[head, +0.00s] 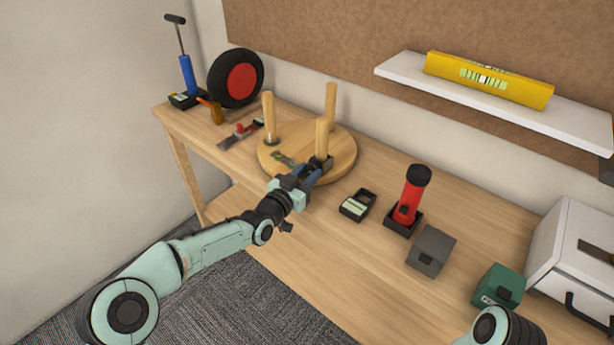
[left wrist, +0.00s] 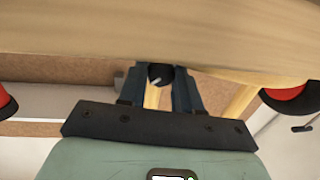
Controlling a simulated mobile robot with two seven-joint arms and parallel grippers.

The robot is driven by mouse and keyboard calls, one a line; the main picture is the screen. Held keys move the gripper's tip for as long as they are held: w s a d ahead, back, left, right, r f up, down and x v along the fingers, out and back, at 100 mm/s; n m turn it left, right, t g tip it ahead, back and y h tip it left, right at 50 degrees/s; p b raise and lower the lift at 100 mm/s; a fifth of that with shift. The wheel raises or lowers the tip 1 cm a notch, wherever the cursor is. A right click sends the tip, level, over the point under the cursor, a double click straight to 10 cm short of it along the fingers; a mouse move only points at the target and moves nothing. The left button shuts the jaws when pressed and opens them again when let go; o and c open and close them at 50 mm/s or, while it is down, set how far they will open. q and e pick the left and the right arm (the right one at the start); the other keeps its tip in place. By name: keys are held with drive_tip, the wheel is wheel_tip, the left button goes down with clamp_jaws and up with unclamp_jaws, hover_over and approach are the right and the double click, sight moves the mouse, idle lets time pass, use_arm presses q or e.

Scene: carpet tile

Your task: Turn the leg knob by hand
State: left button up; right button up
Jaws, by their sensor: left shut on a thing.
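A round wooden stool top (head: 340,160) lies on the workbench with its legs pointing up. The nearest leg (head: 322,138) stands at its front edge, and two more legs (head: 268,118) (head: 331,105) rise behind. My left gripper (head: 317,168) is at the foot of the nearest leg. In the left wrist view, a black knob with a pale mark (left wrist: 158,74) sits between its two dark fingers (left wrist: 168,88), which are shut on it. The gripper mostly hides the knob in the head view. My right gripper is out of view.
On the workbench (head: 330,255) are a red flashlight (head: 410,198), a small black tray (head: 357,205), a grey box (head: 431,250) and a green box (head: 498,286). A wheel (head: 236,78) and blue pump (head: 188,75) stand at the left. A yellow level (head: 488,79) lies on the shelf.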

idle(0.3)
use_arm(q)
drive_tip(key=o, duration=0.7)
drive_tip(key=shift+o, duration=0.2)
drive_tip(key=v, duration=1.3)
drive_tip(key=shift+s+a+p, duration=0.15)
drive_tip(key=shift+p, duration=0.2)
drive_tip(key=shift+r, duration=0.15)
